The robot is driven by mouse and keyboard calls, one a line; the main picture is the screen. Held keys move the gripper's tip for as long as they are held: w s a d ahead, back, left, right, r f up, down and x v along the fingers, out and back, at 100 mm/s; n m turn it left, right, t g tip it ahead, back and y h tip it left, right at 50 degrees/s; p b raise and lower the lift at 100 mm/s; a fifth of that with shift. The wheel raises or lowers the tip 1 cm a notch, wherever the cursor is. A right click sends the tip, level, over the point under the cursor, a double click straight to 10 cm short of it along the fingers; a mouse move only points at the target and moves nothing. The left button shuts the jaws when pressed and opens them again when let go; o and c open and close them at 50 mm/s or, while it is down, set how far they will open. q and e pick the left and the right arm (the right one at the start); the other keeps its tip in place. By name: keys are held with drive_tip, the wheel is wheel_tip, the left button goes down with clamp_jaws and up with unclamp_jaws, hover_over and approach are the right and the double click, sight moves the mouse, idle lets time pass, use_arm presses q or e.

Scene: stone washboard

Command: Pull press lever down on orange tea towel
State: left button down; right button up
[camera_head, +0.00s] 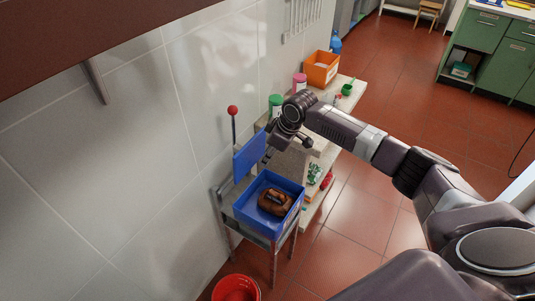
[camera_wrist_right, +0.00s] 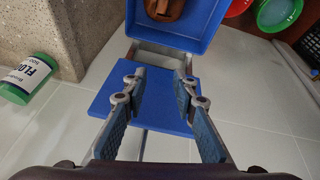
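The press lever (camera_head: 234,125) is a thin upright rod with a red ball knob, standing by the tiled wall. A blue press plate (camera_head: 248,156) is tilted up beside it; it also shows in the wrist view (camera_wrist_right: 160,112). A blue tray (camera_head: 245,216) sits on a metal stand below the plate. A crumpled brown-orange cloth (camera_head: 274,202), seemingly the towel, lies in the tray. My right gripper (camera_head: 285,148) is to the right of the lever, near the plate. In the wrist view its fingers (camera_wrist_right: 160,85) are apart with nothing held between them. My left gripper is out of view.
A stone block (camera_head: 290,165) and counter stand right of the press, with a green-topped jar (camera_head: 275,102), a pink-topped jar (camera_head: 299,80) and an orange box (camera_head: 320,68). A red bucket (camera_head: 236,289) is on the floor in front. The wall is close behind the lever.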

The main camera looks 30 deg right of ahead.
drive_tip(key=shift+f, duration=0.15)
drive_tip(key=shift+c, duration=0.4)
clamp_jaws()
